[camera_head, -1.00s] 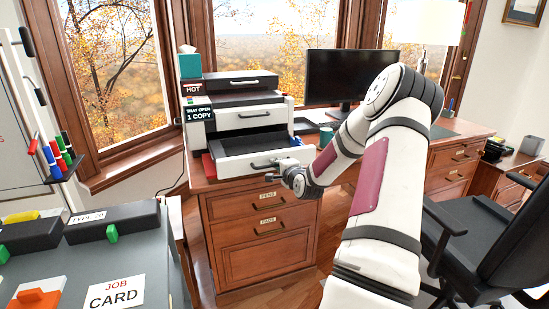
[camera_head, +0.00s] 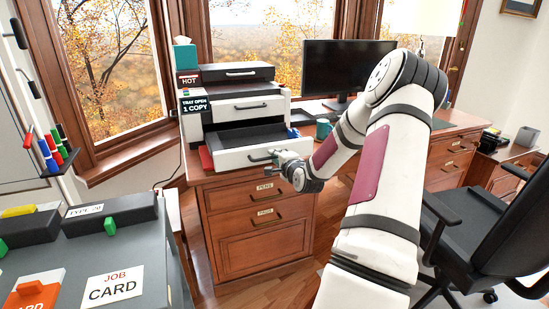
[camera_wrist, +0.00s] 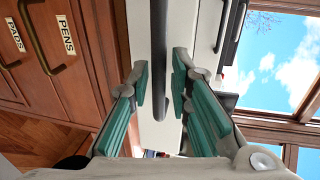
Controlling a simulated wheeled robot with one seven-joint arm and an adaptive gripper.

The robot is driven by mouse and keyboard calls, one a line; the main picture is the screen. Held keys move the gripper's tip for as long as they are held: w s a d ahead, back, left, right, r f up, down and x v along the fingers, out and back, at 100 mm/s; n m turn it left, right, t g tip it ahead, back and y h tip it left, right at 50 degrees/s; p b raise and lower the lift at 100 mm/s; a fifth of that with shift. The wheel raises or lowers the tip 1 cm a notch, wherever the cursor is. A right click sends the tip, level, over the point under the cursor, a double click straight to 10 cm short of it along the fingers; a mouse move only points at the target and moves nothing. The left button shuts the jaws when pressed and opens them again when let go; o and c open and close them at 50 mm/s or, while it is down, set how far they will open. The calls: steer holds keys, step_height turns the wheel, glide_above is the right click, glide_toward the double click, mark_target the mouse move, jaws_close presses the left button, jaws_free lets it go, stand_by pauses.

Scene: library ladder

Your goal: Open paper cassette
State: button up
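The paper cassette (camera_head: 236,160) is the lowest tray of the white and black printer (camera_head: 222,117). It stands pulled out, with its dark inside showing and a dark bar handle on its white front. My gripper (camera_head: 279,160) is at the right part of this handle. In the wrist view the handle (camera_wrist: 159,50) runs between the two green-padded fingers of my gripper (camera_wrist: 159,85). A narrow gap shows on each side of the bar, so the fingers are open around it. The fingers partly hide the handle's right end in the head view.
The printer stands on a wooden cabinet (camera_head: 262,240) with handled drawers below. A red item (camera_head: 206,158) lies left of the cassette, and a teal mug (camera_head: 324,129) stands to the right. A black chair (camera_head: 480,235) is at right and a grey counter (camera_head: 60,265) at lower left.

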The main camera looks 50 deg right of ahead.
steer(key=v, duration=1)
steer(key=shift+s+a, duration=0.2)
steer(key=shift+s, duration=0.1)
steer(key=shift+r, duration=0.1)
steer(key=w+a+n+g+y, duration=0.35)
steer(key=a+n, duration=0.45)
steer(key=a, duration=0.3)
steer(key=s+a+r+n+g, duration=0.1)
steer(key=a+r+n+g, duration=0.15)
steer(key=a, duration=0.35)
steer(key=s+a+r+n+g, duration=0.1)
steer(key=s+a+r+n, duration=0.15)
steer(key=a, duration=0.35)
steer(key=s+a+r+n+g+y, duration=0.25)
steer(key=s+a+n, duration=0.25)
steer(key=s+a, duration=0.65)
steer(key=s+a+r+n+g+y, duration=0.25)
steer(key=s+a+n, duration=0.35)
steer(key=s+a, duration=0.5)
step_height(320, 180, up, 18)
steer(key=s+d+t+p, duration=0.1)
steer(key=t+p, duration=0.2)
steer(key=p, duration=1.2)
steer(key=shift+f, duration=0.15)
